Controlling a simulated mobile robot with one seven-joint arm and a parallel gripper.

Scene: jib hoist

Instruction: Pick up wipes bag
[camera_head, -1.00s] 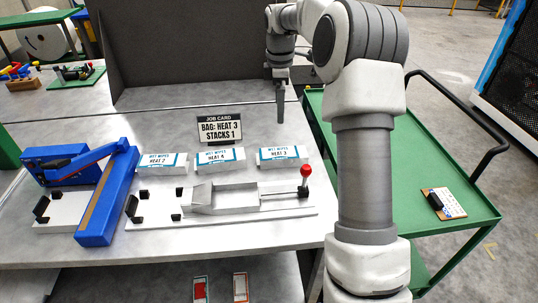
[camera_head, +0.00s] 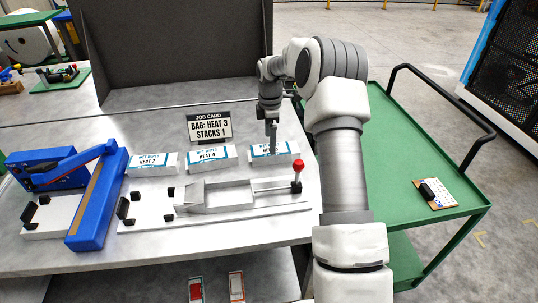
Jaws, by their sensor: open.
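Three white packs with blue-edged labels reading "WET WIPES" lie in a row on the grey table. The left pack (camera_head: 152,164) reads HEAT 2. The middle pack (camera_head: 210,158) reads HEAT 4. The right pack (camera_head: 289,152) read HEAT 3 earlier; its label is now partly covered by my gripper. My gripper (camera_head: 273,147) points down at the right pack, its tip overlapping the label. Whether it touches the pack I cannot tell. The gap between the fingers is hard to see from here, but the jaws are open.
A job card (camera_head: 210,126) behind the packs reads "BAG: HEAT 3, STACKS 1". In front lies a metal tray fixture (camera_head: 222,195) with a red-knobbed lever (camera_head: 297,167). A blue lever device (camera_head: 97,210) stands left. A green cart (camera_head: 440,235) stands right. Two small packets (camera_head: 236,286) lie below.

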